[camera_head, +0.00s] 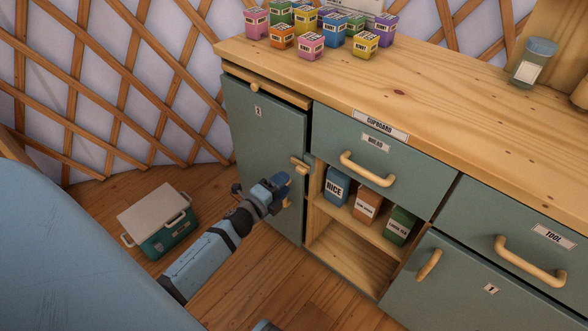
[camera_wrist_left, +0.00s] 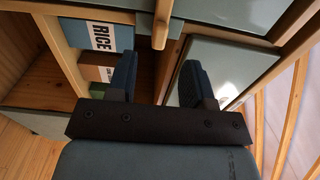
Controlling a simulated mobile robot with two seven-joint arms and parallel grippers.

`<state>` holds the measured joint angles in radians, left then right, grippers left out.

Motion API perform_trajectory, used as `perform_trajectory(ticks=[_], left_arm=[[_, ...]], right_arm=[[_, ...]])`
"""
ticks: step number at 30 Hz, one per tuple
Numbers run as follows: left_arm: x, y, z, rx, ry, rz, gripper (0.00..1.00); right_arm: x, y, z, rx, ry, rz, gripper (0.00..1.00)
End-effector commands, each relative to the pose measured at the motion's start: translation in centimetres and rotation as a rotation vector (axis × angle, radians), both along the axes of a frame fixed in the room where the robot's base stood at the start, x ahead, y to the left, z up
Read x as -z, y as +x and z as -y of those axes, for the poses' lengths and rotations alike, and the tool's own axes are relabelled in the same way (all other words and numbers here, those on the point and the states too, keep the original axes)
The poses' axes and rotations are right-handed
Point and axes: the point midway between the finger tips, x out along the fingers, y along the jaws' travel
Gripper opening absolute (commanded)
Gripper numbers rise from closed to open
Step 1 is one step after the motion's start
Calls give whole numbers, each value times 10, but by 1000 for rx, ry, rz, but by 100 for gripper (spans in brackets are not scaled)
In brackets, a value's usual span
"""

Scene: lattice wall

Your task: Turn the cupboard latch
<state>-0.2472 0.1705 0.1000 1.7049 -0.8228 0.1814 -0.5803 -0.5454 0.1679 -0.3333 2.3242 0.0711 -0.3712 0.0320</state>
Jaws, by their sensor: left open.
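The cupboard is a grey-green unit with a wooden top (camera_head: 440,105). Its left door (camera_head: 265,140), marked 2, looks closed. A small wooden latch (camera_head: 300,164) sits at the door's right edge, by the open shelf. It also shows as a pale wooden bar at the top of the left wrist view (camera_wrist_left: 160,25). My left gripper (camera_head: 284,185) is just below and in front of the latch, apart from it. In the left wrist view its two fingers (camera_wrist_left: 158,80) stand apart with nothing between them. My right gripper does not show.
The open shelf holds a blue rice box (camera_head: 337,186) and other boxes, close right of the gripper. Drawers with wooden handles (camera_head: 367,170) lie further right. A teal box with a pale lid (camera_head: 158,220) stands on the floor at left. Several small boxes (camera_head: 310,45) stand on top.

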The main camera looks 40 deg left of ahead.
Motion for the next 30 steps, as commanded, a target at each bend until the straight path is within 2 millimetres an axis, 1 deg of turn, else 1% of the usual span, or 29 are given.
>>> perform_trajectory(ticks=[1,3,6,10,13,18,30], left_arm=[[-1,-13,-1,-1,-1,-3,47],[0,-28,-2,-1,0,-3,47],[-1,-44,-3,-1,0,-2,47],[0,-58,-5,-1,0,-1,47],[0,-63,-5,0,0,0,47],[0,-64,-5,0,1,0,47],[0,-64,-5,0,1,0,47]], right_arm=[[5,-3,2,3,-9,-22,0],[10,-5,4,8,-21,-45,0],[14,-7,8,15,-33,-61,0],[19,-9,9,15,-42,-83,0],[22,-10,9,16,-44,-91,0],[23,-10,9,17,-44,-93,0],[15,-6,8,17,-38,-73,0]])
